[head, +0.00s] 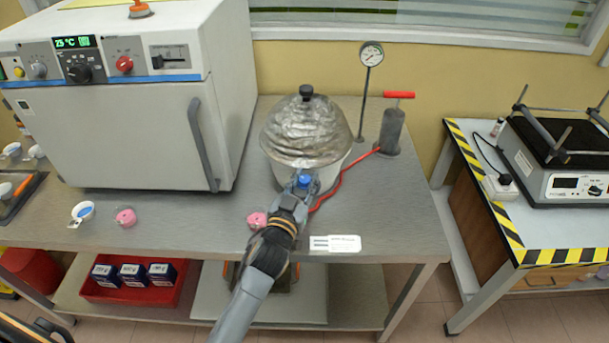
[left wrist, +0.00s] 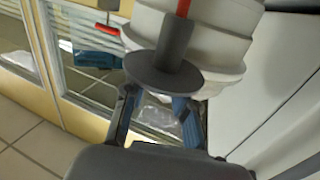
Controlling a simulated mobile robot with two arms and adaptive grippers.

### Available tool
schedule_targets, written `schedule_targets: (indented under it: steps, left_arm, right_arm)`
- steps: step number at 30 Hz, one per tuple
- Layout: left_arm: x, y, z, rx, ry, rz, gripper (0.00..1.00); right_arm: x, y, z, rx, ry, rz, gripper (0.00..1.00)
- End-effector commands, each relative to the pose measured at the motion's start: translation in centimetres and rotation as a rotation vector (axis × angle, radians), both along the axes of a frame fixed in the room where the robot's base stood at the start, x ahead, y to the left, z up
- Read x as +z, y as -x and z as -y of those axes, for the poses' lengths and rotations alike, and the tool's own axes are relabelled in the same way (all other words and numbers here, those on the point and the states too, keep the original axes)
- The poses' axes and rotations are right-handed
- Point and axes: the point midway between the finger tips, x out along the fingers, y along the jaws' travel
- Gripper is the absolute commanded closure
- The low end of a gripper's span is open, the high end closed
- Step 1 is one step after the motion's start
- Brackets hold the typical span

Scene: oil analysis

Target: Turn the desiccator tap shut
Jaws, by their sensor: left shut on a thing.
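The desiccator (head: 305,130) is a rounded vessel with a silvery, crinkled lid and a black knob on top. It stands on the grey bench; its pale side shows large in the left wrist view (left wrist: 225,45). My left gripper (head: 304,181) is at the desiccator's lower front, shut on the tap. In the left wrist view, a dark grey stem with a round disc, the tap (left wrist: 172,65), sits at my two blue-padded fingers (left wrist: 155,112). The disc hides part of the grip, so I cannot tell the tap's angle. My right gripper is out of view.
A red hose (head: 330,195) runs from near the tap to a hand pump (head: 392,131) with a red handle. A gauge (head: 371,54) stands behind. A white oven (head: 130,115) is close on the left. A white label (head: 336,244) and pink-lidded dish (head: 257,220) lie nearby.

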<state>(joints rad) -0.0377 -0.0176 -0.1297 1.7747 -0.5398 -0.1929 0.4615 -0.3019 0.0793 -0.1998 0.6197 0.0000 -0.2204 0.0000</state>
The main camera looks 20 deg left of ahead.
Motion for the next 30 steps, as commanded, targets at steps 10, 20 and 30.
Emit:
schedule_targets:
  steps: [10, 20, 30]
  left_arm:
    - [0.4, -0.1, -0.4, -0.277, -0.016, -0.004, 1.0]
    - [-0.1, -0.2, -0.5, -0.576, -0.015, 0.0, 1.0]
    - [-0.1, -0.3, -0.4, -0.813, -0.009, 0.002, 1.0]
  right_arm:
    - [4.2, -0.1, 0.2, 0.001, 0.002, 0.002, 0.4]
    - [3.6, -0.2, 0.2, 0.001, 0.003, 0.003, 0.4]
    - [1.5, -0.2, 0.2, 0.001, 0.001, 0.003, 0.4]
